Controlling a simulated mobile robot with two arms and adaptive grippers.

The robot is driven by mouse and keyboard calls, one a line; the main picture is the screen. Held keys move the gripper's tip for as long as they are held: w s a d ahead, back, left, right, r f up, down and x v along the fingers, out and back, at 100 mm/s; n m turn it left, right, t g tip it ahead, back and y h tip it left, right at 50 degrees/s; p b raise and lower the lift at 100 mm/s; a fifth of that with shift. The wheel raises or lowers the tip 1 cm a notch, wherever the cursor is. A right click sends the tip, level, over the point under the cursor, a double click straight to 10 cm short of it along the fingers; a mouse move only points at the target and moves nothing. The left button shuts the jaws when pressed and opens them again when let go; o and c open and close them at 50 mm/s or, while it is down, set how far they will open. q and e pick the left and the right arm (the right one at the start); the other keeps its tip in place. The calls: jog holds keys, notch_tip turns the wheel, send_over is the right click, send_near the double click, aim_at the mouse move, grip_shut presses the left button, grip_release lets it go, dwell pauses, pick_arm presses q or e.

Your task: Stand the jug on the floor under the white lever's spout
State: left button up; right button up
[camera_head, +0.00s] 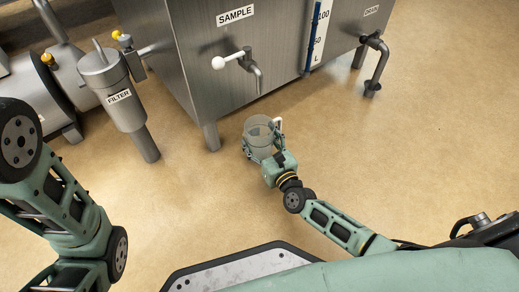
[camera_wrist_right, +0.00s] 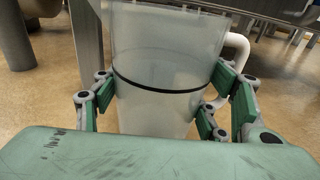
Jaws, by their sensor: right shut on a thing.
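The translucent jug (camera_head: 258,133) is upright in my right gripper (camera_head: 262,153), low in front of the tank. In the right wrist view the jug (camera_wrist_right: 165,60) shows a dark band and a white handle on its right side. The green finger pads of the right gripper (camera_wrist_right: 165,90) press on both its sides. The white lever (camera_head: 219,62) and its spout (camera_head: 258,80) stick out of the tank front under the SAMPLE label. The jug appears below the spout in the head view; I cannot tell whether its base touches the floor. My left gripper is out of view.
The steel tank (camera_head: 185,70) stands on legs, one (camera_head: 211,136) left of the jug. A FILTER canister (camera_head: 120,97) stands further left. A drain pipe (camera_head: 375,65) is at the right. The tan floor (camera_head: 420,150) is clear to the right.

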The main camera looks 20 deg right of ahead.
notch_tip(320, 180, down, 4)
jog(key=b, duration=0.3)
jog(key=shift+f, duration=0.1)
jog(key=o, duration=1.2)
